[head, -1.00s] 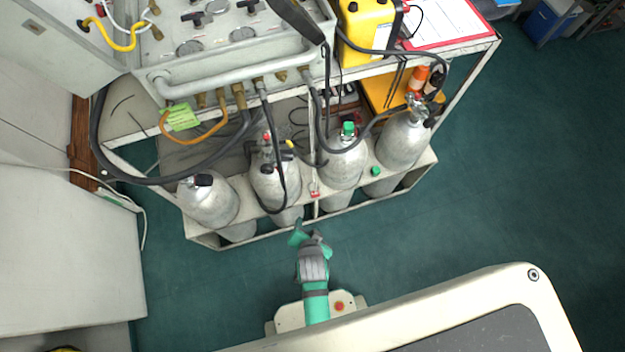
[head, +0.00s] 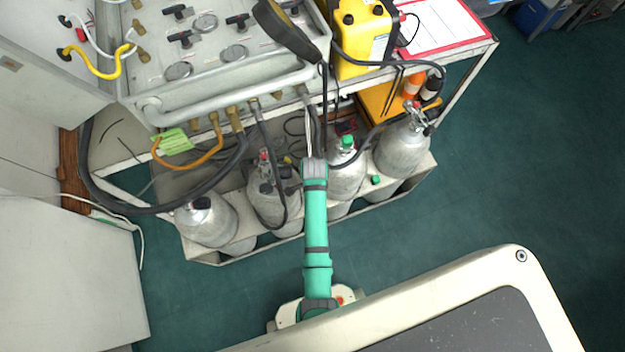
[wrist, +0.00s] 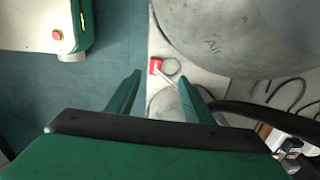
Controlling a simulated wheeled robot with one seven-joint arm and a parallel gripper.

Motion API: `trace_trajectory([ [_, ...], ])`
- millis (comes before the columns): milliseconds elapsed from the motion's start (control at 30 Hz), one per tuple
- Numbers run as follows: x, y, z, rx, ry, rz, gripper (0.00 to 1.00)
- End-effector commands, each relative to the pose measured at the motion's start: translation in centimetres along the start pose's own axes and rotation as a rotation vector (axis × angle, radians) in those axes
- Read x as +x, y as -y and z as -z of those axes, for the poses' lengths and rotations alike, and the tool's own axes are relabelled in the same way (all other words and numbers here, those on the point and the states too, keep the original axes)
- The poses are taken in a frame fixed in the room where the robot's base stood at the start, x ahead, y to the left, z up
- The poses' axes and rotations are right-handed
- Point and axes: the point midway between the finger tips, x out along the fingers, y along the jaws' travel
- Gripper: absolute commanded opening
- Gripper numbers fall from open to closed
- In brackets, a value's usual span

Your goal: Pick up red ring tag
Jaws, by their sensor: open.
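The red ring tag (wrist: 155,66) shows in the wrist view as a small red tag beside a thin ring, on the pale rack surface by a grey cylinder. Its point in the wrist view lies between and just beyond my fingertips. My gripper (wrist: 161,77) is open, with one green finger on each side of the tag in the picture and nothing between them touching it that I can see. In the head view my green arm reaches over the rack's front edge and hides the tag; the fingers cannot be made out there.
Silver cylinders stand in the rack on both sides of my arm, one at the left (head: 205,222) and one at the right (head: 402,148). A large cylinder marked "Air" (wrist: 220,35) is close in the wrist view. A black hose (wrist: 260,113) runs at the right. Floor in front is clear.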

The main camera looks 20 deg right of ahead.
Motion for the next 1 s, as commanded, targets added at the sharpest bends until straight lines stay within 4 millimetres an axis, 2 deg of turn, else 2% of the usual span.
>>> trace_trajectory([
  [100, 1.6, 0.0, 0.0, 0.0, 0.0, -0.001, 0.47],
  [367, 3.4, -0.2, 0.2, 0.0, 0.0, 0.0, 0.47],
  [700, 7.6, -0.6, 0.1, -0.01, -0.001, 0.001, 0.47],
  [1000, 8.0, -0.6, 0.2, -0.007, -0.001, 0.003, 0.47],
])
